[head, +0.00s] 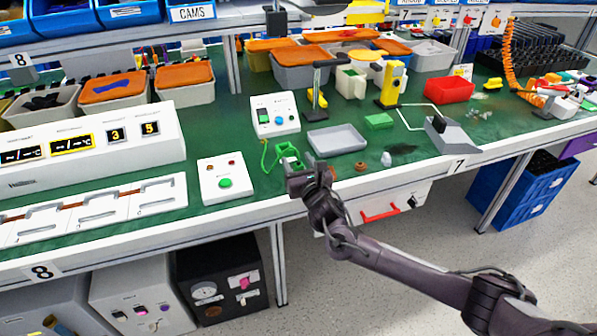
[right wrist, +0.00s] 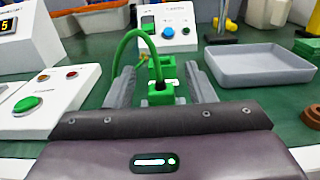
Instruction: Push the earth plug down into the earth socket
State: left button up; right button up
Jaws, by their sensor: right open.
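My right gripper (head: 302,180) is above the bench's front edge, its fingers pointing away from me. In the right wrist view its two grey fingers (right wrist: 160,86) are apart. A green plug (right wrist: 161,94) with a dark top stands between them, with a gap visible on each side. A green cable (right wrist: 140,36) arcs up from the plug and over to the left. A green block, apparently the earth socket (right wrist: 161,66), is just behind the plug. In the head view the green parts (head: 287,151) are just beyond the fingers, partly hidden by them. Whether plug and socket touch is unclear. My left gripper is out of view.
A white box with a green button (head: 225,183) is at left. A white box with a blue knob (head: 275,115) stands behind. A grey tray (head: 337,139) lies at right, with small brown parts (head: 358,159) in front of it.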

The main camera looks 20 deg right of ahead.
jog(key=c, duration=1.1)
jog(key=shift+o, duration=0.2)
jog(key=shift+r, duration=0.1)
grip_shut()
